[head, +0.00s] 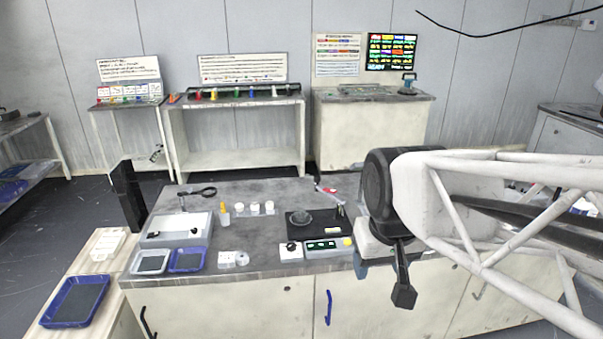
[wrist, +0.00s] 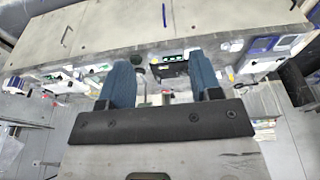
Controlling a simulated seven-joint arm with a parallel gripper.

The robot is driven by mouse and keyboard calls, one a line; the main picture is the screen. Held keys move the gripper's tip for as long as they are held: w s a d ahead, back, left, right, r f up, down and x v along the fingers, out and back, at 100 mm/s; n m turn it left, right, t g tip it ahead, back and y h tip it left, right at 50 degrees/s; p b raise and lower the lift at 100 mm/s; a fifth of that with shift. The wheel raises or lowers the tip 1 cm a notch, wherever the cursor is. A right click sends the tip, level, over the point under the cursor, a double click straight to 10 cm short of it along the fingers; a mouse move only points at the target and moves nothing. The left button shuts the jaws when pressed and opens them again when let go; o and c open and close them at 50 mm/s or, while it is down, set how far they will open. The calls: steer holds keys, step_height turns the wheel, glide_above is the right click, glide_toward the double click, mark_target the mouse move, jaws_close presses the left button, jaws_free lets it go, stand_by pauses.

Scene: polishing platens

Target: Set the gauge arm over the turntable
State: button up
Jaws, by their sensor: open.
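The turntable (head: 300,217) is a grey disc on a black square base on the workbench, behind a small control box with green displays. What looks like the gauge arm (head: 324,190), a thin pale piece with red on it, stands at the back right of the turntable beside a small post. I cannot tell whether any of it overhangs the disc. My gripper (wrist: 163,80) shows two blue fingers apart in the wrist view, with nothing clearly held between them. The dark turntable base shows beyond the fingers in the wrist view (wrist: 178,73). In the head view my arm hides the bench's right end.
The control box (head: 318,249) sits at the bench's front edge. White cups (head: 254,208), an orange-tipped bottle (head: 224,214), a magnifier (head: 203,191) and a grey-white instrument (head: 180,227) stand left.

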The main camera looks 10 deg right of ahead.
steer(key=w+r, duration=0.3)
steer(key=w, duration=0.7)
steer(key=w+r, duration=0.3)
steer(key=w, duration=0.7)
steer(key=n+g, duration=0.3)
glide_above(318, 177)
steer(key=f, duration=2.3)
steer(key=shift+s+a, duration=0.15)
steer(key=shift+s, duration=0.25)
steer(key=shift+w+f, duration=0.3)
steer(key=shift+w, duration=0.05)
steer(key=shift+f, duration=0.1)
steer(key=shift+f, duration=3.85)
steer(key=shift+c, duration=0.4)
